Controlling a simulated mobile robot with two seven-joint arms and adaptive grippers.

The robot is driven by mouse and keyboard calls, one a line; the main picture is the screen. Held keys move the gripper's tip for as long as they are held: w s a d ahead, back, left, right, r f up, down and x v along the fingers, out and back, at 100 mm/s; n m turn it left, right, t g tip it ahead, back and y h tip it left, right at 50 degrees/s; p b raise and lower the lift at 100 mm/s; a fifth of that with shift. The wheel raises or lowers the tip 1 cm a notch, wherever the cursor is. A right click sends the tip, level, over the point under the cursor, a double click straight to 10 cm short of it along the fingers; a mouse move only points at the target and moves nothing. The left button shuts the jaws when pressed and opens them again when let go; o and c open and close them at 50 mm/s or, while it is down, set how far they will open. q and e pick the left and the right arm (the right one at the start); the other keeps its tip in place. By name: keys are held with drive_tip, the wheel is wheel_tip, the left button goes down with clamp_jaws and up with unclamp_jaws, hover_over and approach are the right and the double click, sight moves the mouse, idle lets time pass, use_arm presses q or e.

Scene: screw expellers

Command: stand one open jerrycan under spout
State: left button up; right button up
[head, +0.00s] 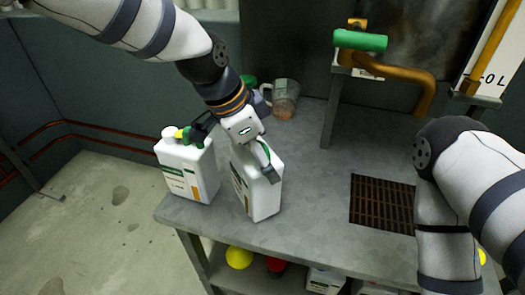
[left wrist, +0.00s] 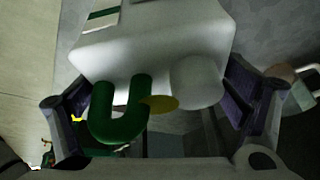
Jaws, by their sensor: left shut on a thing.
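My left gripper (head: 262,165) is shut on a white jerrycan (head: 262,200) near the table's left front. This can leans slightly; I cannot tell whether its base touches the table. The left wrist view shows a white can body (left wrist: 160,45) between the fingers, with a green handle, a yellow disc and a white round cap or neck. A second white jerrycan (head: 190,172), with a white cap and green handle, stands just left of it. The spout (head: 426,97) is the down-turned end of an orange pipe at the back right. My right gripper is out of view.
A dark grate (head: 382,204) is set in the grey table (head: 312,180) below and in front of the spout. A clear jug (head: 284,97) stands at the back left. A green-handled valve (head: 360,41) tops the pipe. Table between held can and grate is clear.

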use_arm(q)
drive_tip(key=o, duration=1.7)
drive_tip(key=shift+f, duration=0.15)
drive_tip(key=shift+r, duration=0.35)
drive_tip(key=p+v, duration=0.1)
drive_tip(key=v, duration=1)
drive_tip(key=shift+a+r, duration=0.2)
drive_tip(key=shift+r, duration=0.1)
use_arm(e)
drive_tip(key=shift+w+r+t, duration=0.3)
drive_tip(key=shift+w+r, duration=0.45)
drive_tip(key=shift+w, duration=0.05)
use_arm(q)
drive_tip(key=shift+f, duration=0.1)
